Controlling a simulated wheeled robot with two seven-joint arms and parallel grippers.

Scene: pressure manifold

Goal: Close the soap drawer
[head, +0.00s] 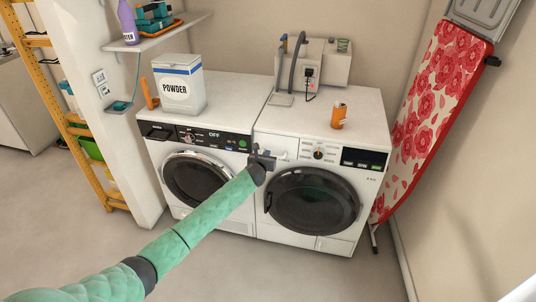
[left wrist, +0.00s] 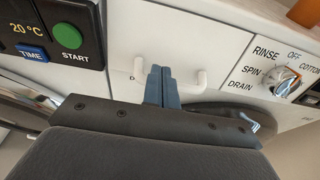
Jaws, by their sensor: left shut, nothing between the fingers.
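The soap drawer (head: 286,147) is the white front at the upper left of the right-hand washer, left of its dial. In the left wrist view the drawer front (left wrist: 185,40) fills the middle, with a white bar handle (left wrist: 201,80). It looks about level with the panel around it; I cannot tell whether it stands out a little. My left gripper (head: 267,153) is right in front of the drawer. In the left wrist view its blue fingers (left wrist: 162,78) are together and empty, overlapping the middle of the handle; contact is unclear. My right gripper is not in view.
A second machine (head: 215,175) with a black panel stands on the left. A powder box (head: 180,90) and an orange can (head: 339,114) stand on top. The dial (left wrist: 283,80) is right of the drawer. An ironing board (head: 432,110) leans at the right. Floor in front is clear.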

